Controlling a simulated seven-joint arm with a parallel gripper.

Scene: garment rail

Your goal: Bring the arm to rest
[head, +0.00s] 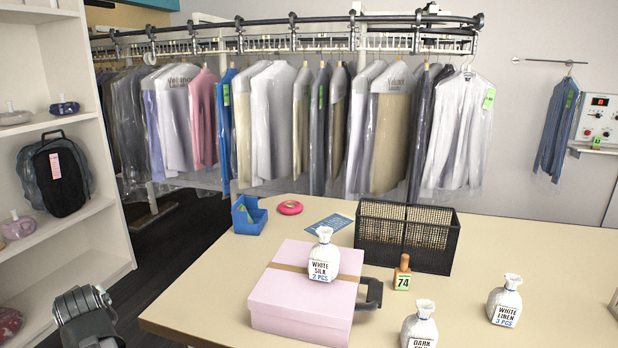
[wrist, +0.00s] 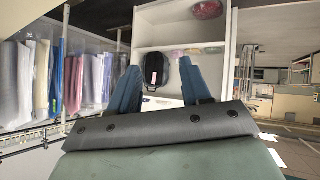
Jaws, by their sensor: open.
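My gripper (wrist: 161,66) shows in the wrist view with two blue fingers spread wide apart and nothing between them. Part of my arm (head: 86,318) shows at the lower left of the head view, left of the table and in front of the white shelf. The fingers are not clearly seen in the head view. In the wrist view, which appears upside down, the white shelf with a black bag (wrist: 182,76) lies beyond the fingers, with a visible distance between.
The table (head: 215,290) holds a pink box (head: 300,300), a black mesh basket (head: 405,236), a blue bin (head: 249,216) and several white labelled bags. Garments hang on a rail (head: 300,22) behind. The white shelf (head: 95,210) stands at left. Dark floor lies between shelf and table.

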